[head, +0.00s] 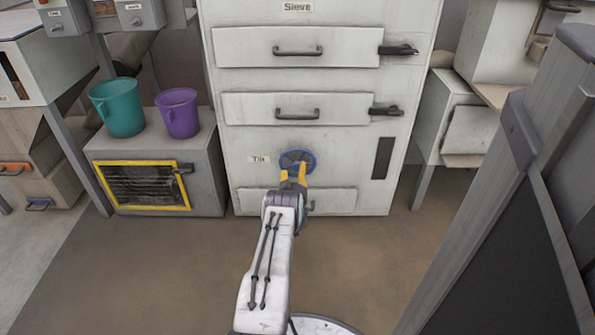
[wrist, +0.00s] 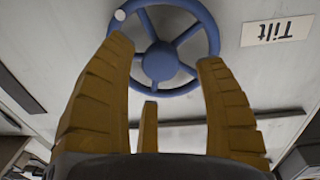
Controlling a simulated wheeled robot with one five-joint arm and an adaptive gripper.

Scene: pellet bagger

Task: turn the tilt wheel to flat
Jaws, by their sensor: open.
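The tilt wheel (head: 297,160) is a small blue handwheel on the front of the white sieve cabinet, just right of a "Tilt" label (head: 258,159). In the wrist view the wheel (wrist: 163,62) shows its spokes, hub and a pale knob (wrist: 120,15) on its rim; the label (wrist: 277,30) appears upside down there. My gripper (head: 293,175) has yellow fingers, is open and points at the wheel. In the wrist view the gripper (wrist: 168,65) has its fingers spread over the rim's near part at either side. I cannot tell whether they touch it.
The sieve cabinet (head: 297,88) has handled drawers and black latches. At left, a teal bucket (head: 118,108) and a purple bucket (head: 178,113) stand on a grey box with a yellow-framed window (head: 146,186). A dark grey structure (head: 520,220) rises at right. Brown floor is clear around my arm.

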